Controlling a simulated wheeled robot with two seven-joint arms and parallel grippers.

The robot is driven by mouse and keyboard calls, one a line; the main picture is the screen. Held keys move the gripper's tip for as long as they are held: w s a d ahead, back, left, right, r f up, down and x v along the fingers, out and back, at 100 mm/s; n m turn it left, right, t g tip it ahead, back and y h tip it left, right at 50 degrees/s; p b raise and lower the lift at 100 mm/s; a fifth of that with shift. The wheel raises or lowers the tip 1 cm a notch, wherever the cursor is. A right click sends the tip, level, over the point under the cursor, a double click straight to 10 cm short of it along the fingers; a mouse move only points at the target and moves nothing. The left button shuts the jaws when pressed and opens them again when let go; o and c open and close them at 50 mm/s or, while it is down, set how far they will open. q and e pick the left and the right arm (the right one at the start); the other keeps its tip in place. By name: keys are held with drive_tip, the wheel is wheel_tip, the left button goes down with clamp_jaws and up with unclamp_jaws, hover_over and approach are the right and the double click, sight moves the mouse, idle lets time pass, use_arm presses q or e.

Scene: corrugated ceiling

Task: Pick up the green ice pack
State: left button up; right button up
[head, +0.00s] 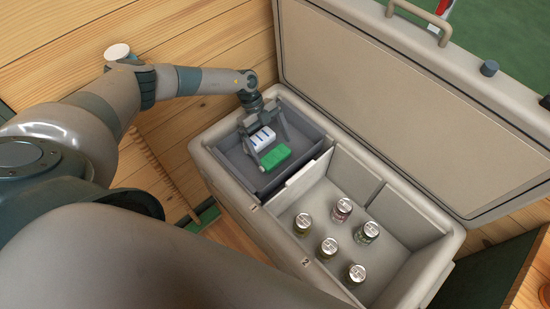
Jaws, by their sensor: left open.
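The green ice pack (275,156) lies in the dark grey bin (314,144) in the left compartment of an open cooler. A white ice pack (262,138) with dark marks is just behind it. My left gripper (269,143) reaches down into this bin. Its fingers are apart, over and around the two packs; I cannot tell whether they touch the green one. Part of the bin floor is hidden by the gripper. My right gripper is not in view.
The cooler (236,190) has its lid (390,100) raised at the back right. A light divider (301,185) separates the bin from a compartment holding several cans (328,247). Wooden wall and floor surround the cooler. The bin walls stand close around my left gripper.

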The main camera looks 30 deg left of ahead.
sight(275, 156)
use_arm(q)
drive_tip(key=shift+f, duration=0.1)
drive_tip(key=f+b, duration=0.1)
drive_tip(key=b, duration=0.1)
drive_tip(key=f+b, duration=0.1)
drive_tip(key=f, duration=0.1)
drive_tip(key=shift+d+f+b, duration=0.2)
drive_tip(key=shift+d+b, duration=0.15)
drive_tip(key=shift+b, duration=0.05)
drive_tip(key=shift+b+x, duration=0.55)
drive_tip(key=shift+x, duration=0.35)
drive_tip(key=shift+d+r, duration=0.1)
drive_tip(key=shift+d, duration=0.05)
drive_tip(key=c, duration=1)
drive_tip(key=shift+r, duration=0.2)
